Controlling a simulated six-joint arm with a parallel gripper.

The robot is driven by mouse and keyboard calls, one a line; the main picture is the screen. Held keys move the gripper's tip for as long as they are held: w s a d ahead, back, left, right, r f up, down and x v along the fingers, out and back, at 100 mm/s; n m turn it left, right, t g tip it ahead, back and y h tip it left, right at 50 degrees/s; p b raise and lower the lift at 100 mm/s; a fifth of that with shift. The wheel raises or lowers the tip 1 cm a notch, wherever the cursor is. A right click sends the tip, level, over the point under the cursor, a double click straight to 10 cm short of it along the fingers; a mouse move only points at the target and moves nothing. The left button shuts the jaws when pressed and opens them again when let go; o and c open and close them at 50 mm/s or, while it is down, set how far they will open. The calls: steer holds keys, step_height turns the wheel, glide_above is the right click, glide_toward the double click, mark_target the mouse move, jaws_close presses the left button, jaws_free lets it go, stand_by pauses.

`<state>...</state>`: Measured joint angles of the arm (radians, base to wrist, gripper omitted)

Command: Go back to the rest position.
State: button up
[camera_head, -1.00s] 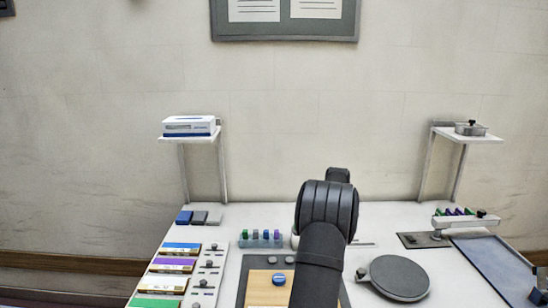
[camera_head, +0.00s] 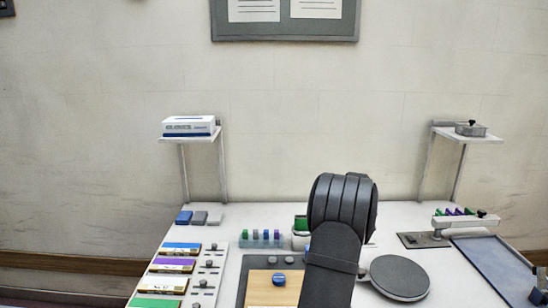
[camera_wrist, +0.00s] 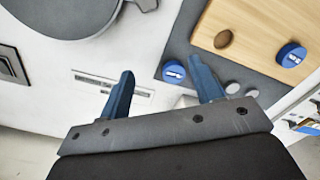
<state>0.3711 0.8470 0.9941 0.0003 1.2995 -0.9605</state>
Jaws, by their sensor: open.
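My gripper (camera_wrist: 164,85) shows in the wrist view as two blue fingers, apart and with nothing between them. It hangs above the white table (camera_wrist: 40,115), over a slotted plate (camera_wrist: 98,80) and the edge of a dark grey mat (camera_wrist: 185,42). In the head view my arm stands at the middle right of the table and hides the gripper. A blue round piece (camera_wrist: 173,71) lies on the mat near the fingers. Another blue round piece (camera_wrist: 291,55) sits on a wooden board (camera_wrist: 255,22); the board also shows in the head view (camera_head: 262,294).
A grey disc (camera_head: 400,277) lies right of my arm. A rack of coloured pieces (camera_head: 261,239) and a green-topped white container (camera_head: 299,235) stand behind the board. Coloured boxes (camera_head: 172,265) line the left. A blue tray (camera_head: 500,266) lies right. Shelves (camera_head: 190,136) rise at the back.

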steer(key=s+d+r, duration=0.3)
steer(key=s+r, duration=0.1)
steer(key=s+a+r, duration=0.1)
steer(key=s+a, duration=0.3)
steer(key=s, duration=0.3)
steer(key=shift+s+a+r, duration=0.25)
steer(key=shift+s+a, duration=0.1)
steer(key=shift+s, duration=0.05)
